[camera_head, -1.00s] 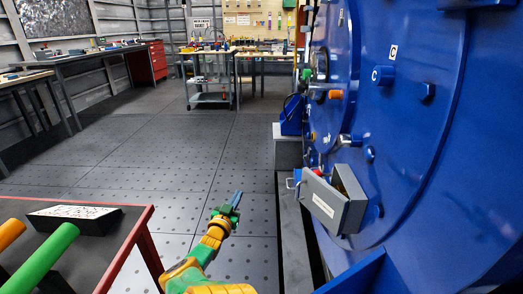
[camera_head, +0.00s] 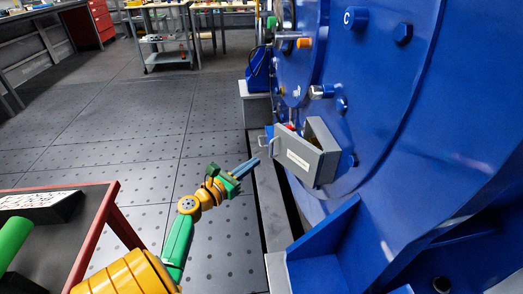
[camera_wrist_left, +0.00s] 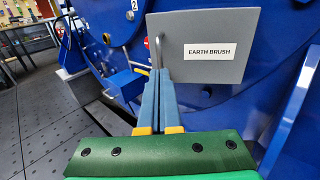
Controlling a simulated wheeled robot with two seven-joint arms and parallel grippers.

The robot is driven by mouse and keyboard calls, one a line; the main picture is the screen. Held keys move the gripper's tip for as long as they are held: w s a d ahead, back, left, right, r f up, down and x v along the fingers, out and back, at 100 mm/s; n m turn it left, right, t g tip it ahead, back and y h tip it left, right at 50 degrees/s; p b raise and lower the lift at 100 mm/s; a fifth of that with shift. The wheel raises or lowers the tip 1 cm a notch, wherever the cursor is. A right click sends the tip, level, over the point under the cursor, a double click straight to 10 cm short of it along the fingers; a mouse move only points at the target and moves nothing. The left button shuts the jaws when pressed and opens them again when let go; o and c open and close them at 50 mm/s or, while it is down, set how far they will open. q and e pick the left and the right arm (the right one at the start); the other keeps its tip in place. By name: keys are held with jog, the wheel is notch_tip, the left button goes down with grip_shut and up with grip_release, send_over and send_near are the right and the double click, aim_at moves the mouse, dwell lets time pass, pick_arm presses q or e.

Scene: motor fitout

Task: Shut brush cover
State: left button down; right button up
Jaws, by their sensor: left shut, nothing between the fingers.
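The brush cover (camera_head: 292,142) is a grey panel with a white label, standing swung open from a grey box (camera_head: 326,156) on the blue motor. The box's brownish inside shows past it. A thin bar handle (camera_head: 266,142) sticks out at the cover's left edge. In the left wrist view the cover (camera_wrist_left: 222,67) reads "EARTH BRUSH". My left gripper (camera_head: 255,162) is shut and empty, its blue fingers pointing at the cover's left edge, just below the handle. In the left wrist view the fingertips (camera_wrist_left: 159,72) overlap that edge; I cannot tell whether they touch. My right gripper is out of view.
The large blue motor housing (camera_head: 420,110) fills the right side, with bolts and a blue bracket low down. A red-edged table (camera_head: 90,215) stands at the lower left. A trolley (camera_head: 165,40) is at the back. The floor between is clear.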

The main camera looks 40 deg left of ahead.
pick_arm(q)
jog(key=w, duration=0.5)
jog(key=shift+w+a+f+b, duration=0.1)
jog(key=shift+w+a+b, duration=0.1)
jog(key=shift+b, duration=0.2)
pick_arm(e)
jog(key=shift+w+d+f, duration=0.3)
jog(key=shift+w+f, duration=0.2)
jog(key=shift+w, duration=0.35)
pick_arm(q)
jog(key=shift+w, duration=0.1)
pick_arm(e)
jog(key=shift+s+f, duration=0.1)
